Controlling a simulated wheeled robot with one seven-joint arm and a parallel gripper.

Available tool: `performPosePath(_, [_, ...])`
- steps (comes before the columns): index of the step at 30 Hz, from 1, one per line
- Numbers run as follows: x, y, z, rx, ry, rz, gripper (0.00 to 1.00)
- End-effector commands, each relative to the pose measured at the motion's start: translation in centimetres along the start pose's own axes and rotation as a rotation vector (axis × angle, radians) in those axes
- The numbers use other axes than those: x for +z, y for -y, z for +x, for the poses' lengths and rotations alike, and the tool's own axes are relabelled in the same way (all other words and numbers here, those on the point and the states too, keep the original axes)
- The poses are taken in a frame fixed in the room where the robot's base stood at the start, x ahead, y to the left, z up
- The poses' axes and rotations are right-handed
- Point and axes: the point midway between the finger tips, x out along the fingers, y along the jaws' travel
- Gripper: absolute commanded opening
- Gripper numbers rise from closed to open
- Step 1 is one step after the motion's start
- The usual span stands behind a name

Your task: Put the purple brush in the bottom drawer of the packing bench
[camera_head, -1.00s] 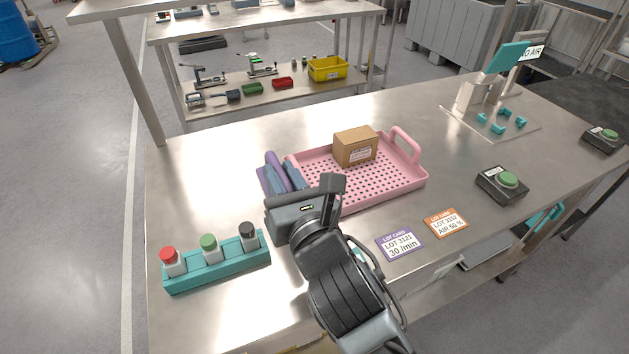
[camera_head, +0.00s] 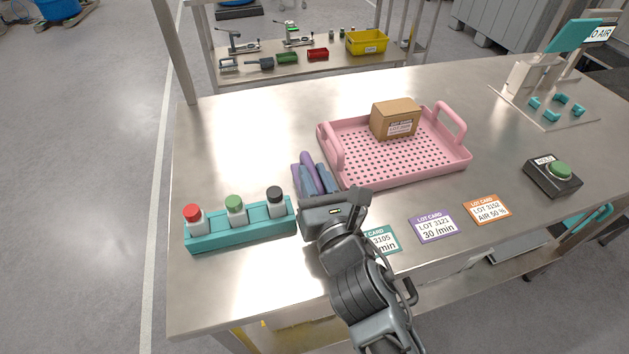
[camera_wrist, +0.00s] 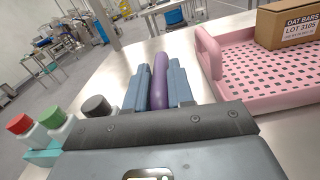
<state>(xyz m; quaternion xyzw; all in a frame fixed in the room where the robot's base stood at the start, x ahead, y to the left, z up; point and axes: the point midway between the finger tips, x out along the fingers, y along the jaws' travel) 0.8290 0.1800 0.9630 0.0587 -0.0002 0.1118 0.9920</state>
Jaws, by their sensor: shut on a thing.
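The purple brush (camera_wrist: 161,80) is between the two blue-grey fingers of my gripper (camera_wrist: 160,88) in the wrist view. My gripper is shut on it. In the head view the purple brush (camera_head: 307,160) shows beside the fingers of my gripper (camera_head: 318,178), left of the pink tray, over the packing bench (camera_head: 235,125). The fingers partly hide the brush. I cannot tell how high it is above the bench top. The bottom drawer cannot be made out; the bench's front is mostly hidden below its top.
The pink tray (camera_head: 400,170) holds a cardboard box (camera_head: 395,119). A teal rack (camera_head: 243,229) with several capped bottles stands left of my gripper. Lot cards (camera_head: 434,226) and a green button box (camera_head: 553,176) are at right. The bench top's far left is clear.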

Motion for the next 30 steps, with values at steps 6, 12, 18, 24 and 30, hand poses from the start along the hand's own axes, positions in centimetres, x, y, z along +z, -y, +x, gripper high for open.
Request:
performPosePath(6, [0.1,-0.1,0.0,0.001,0.001,0.000,0.00])
performPosePath(12, [-0.1,0.0,0.0,0.000,0.000,0.000,0.33])
performPosePath(18, [-0.1,0.0,0.0,0.000,0.000,0.000,0.48])
performPosePath(24, [0.0,0.0,0.0,0.000,0.000,0.000,0.48])
performPosePath(30, [0.0,-0.1,-1.5,0.001,-0.003,0.001,0.48])
